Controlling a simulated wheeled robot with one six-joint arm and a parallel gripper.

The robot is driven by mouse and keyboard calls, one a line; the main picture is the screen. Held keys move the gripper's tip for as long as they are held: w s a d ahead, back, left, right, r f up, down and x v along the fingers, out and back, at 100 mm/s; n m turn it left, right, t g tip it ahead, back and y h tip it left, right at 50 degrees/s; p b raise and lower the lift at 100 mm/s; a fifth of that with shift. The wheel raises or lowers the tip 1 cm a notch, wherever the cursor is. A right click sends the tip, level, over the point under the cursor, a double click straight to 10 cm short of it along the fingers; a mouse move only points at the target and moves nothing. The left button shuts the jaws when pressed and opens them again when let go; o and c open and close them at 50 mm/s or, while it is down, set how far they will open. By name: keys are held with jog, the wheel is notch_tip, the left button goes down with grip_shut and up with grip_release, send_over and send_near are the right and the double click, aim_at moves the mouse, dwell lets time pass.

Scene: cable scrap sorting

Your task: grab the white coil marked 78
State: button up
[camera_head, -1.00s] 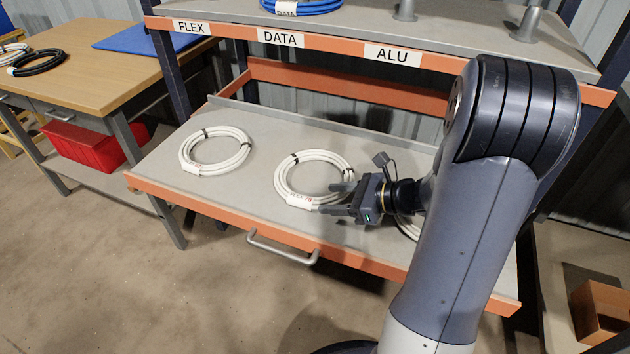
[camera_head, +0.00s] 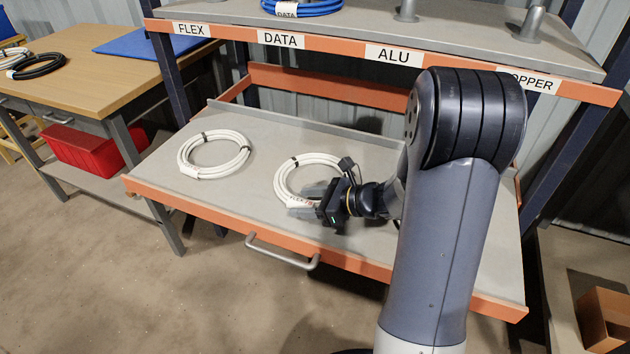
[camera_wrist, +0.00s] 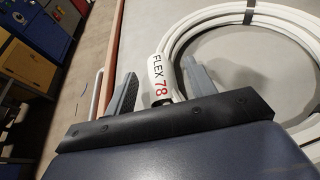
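The white coil marked FLEX 78 (camera_head: 281,176) lies flat on the grey pull-out shelf, right of another white coil. In the wrist view the same coil (camera_wrist: 235,20) shows its white tag (camera_wrist: 158,78) with "FLEX" in black and "78" in red. My gripper (camera_head: 303,201) is at the coil's near side, at the tag. In the wrist view my gripper (camera_wrist: 162,82) is open, with one finger on each side of the tagged stretch of the coil. The fingers look apart from the tag. Part of the coil is hidden behind my gripper.
A second white coil (camera_head: 214,155) lies to the left on the shelf (camera_head: 200,194), its marking unreadable. The shelf has an orange front edge and a handle (camera_head: 283,251). Above is a labelled shelf with a blue coil (camera_head: 300,6). A wooden table (camera_head: 95,72) stands at left.

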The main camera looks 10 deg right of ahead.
grip_shut()
dwell(0.3)
